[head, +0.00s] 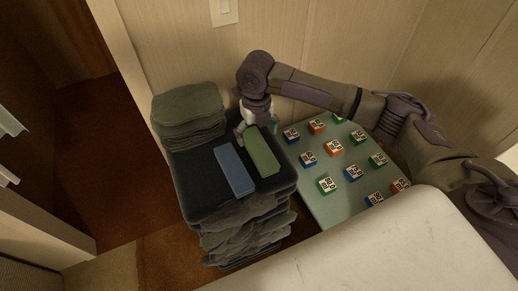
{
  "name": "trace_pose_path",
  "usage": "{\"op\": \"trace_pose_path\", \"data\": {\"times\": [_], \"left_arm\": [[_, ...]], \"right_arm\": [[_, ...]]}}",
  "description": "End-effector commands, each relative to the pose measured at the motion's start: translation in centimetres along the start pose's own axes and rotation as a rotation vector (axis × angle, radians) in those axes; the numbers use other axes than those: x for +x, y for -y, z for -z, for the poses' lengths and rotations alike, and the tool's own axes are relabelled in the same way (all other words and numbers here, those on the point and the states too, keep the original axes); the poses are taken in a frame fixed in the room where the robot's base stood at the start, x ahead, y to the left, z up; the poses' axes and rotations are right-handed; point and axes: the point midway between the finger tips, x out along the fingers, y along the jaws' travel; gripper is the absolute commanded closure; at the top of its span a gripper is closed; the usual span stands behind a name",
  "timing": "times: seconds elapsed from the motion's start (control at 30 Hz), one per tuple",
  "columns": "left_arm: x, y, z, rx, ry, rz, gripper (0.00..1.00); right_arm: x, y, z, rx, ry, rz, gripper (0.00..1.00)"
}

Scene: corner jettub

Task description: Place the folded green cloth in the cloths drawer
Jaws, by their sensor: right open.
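The folded green cloth (264,153) is a long flat bar shape. It lies on top of a dark stack, right of a similar blue folded piece (234,170). My right gripper (256,128) is open at the far end of the green cloth, one finger to each side of that end. I cannot tell whether it touches the cloth. My left gripper is not in view. I cannot make out a cloths drawer for certain.
The dark stack (190,185) bears a pile of grey-green folded towels (188,112) at its back left. A pale green board (312,190) with several numbered blue, orange and green blocks lies to the right. A wall stands behind. White ledges show at the left edge.

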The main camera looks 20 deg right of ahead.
Motion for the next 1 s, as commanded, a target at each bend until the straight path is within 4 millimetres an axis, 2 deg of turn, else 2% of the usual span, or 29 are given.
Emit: {"op": "trace_pose_path", "data": {"times": [0.1, 0.33, 0.6, 0.9, 1.0], "left_arm": [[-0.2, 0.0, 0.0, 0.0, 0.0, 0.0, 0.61], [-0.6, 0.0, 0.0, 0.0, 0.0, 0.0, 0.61], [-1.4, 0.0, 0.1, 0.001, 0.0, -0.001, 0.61], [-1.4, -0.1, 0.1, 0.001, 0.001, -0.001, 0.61], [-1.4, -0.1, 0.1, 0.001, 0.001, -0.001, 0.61]], "right_arm": [[1.6, -0.1, 0.0, 0.001, -0.001, -0.001, 0.1], [3.2, 0.2, -0.1, 0.002, 0.0, 0.0, 0.1], [7.0, 0.7, -0.2, 0.002, 0.001, -0.001, 0.1], [7.5, 0.7, -0.2, 0.001, 0.003, -0.001, 0.1], [7.5, 0.7, -0.2, 0.001, 0.003, -0.001, 0.27]]}}
